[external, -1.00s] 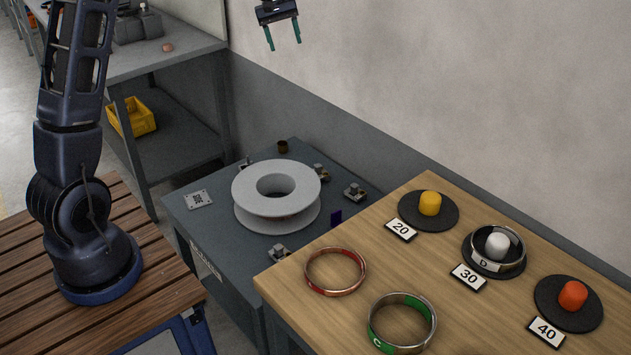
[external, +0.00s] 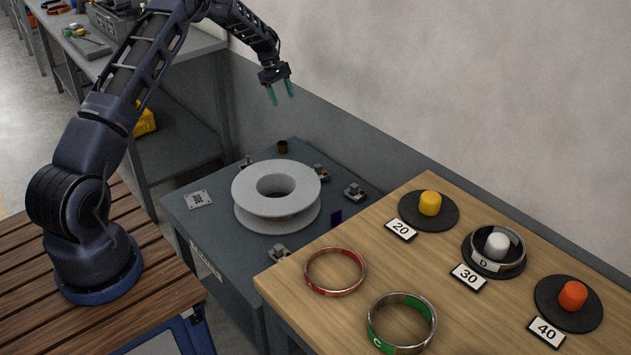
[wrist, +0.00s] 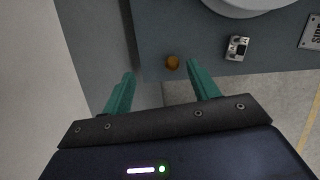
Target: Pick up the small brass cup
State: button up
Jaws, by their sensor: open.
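The small brass cup (external: 283,147) stands upright near the back edge of the grey table, behind the large spool. It looks dark brown there. In the wrist view the cup (wrist: 173,62) is a small round golden-brown shape at the table's edge, seen between and beyond my fingertips. My gripper (external: 281,91) has teal fingers and hangs above the cup, apart from it. In the wrist view my gripper (wrist: 160,70) is open with nothing between its fingers.
A large grey spool (external: 251,212) sits mid-table in front of the cup. Metal clamp blocks (external: 320,172) stand around it. The wall (external: 400,80) rises close behind the grey table (external: 185,222). A wooden table (external: 400,270) with rings and pegs stands at right.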

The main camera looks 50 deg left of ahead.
jog(key=n, duration=0.2)
send_near(286, 152)
jog(key=shift+w+a+f, duration=0.35)
jog(key=shift+w+f, duration=0.15)
jog(key=shift+f, duration=0.2)
jog(key=shift+s+d+x, duration=0.1)
jog(key=shift+s+x, duration=0.05)
jog(key=shift+x, duration=1.2)
jog(key=shift+s+d+x, duration=0.1)
jog(key=shift+x, duration=1.2)
jog(key=shift+s, duration=0.1)
jog(key=c, duration=1)
jog(key=shift+r, duration=0.15)
jog(key=shift+c, duration=0.2)
